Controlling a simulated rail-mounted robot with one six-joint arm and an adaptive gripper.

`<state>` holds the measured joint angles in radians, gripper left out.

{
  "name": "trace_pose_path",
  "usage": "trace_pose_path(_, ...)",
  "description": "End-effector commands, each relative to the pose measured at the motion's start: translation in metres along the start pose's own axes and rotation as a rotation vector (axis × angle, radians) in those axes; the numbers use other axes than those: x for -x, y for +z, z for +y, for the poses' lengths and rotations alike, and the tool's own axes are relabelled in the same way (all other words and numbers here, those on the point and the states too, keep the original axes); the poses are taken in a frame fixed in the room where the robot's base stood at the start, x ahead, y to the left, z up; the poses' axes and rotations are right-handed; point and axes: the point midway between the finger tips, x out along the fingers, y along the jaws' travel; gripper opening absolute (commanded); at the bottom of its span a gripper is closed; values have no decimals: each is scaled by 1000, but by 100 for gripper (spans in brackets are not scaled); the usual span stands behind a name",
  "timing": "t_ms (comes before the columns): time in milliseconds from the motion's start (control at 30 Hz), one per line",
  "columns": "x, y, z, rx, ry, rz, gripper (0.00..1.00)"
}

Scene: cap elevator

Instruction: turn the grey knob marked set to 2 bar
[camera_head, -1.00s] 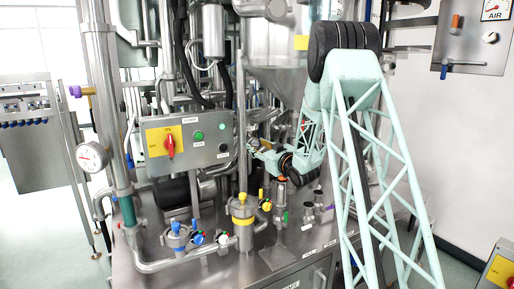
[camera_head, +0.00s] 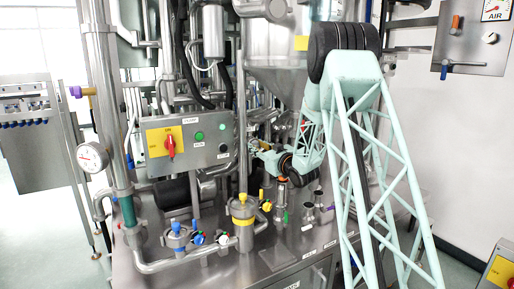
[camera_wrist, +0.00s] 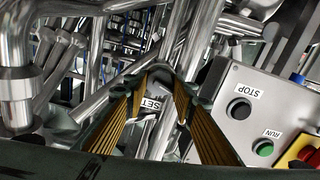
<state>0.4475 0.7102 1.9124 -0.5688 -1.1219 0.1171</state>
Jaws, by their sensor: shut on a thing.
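My gripper (camera_wrist: 163,80) shows in the wrist view with its two ribbed fingers on either side of a white label reading SET (camera_wrist: 155,104). The grey knob itself is mostly hidden by the fingertips, which close around the spot beside the label. In the head view my gripper (camera_head: 258,150) is small, beside the vertical pipe at the right of the grey control box. The knob cannot be made out there. A round gauge (camera_head: 92,157) stands at the left; its reading is too small to tell.
The control box (camera_wrist: 250,112) with STOP and RUN buttons is close to the right finger in the wrist view. Metal pipes (camera_wrist: 15,65) crowd the left. In the head view a steel hopper (camera_head: 275,75) and several valves (camera_head: 242,215) surround the arm's end.

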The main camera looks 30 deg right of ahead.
Motion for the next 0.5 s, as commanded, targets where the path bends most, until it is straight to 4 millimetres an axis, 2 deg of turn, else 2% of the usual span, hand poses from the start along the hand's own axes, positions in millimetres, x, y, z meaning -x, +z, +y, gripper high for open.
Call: trace_pose_path(500, 0, 0, 2, -280, 2, 1, 14)
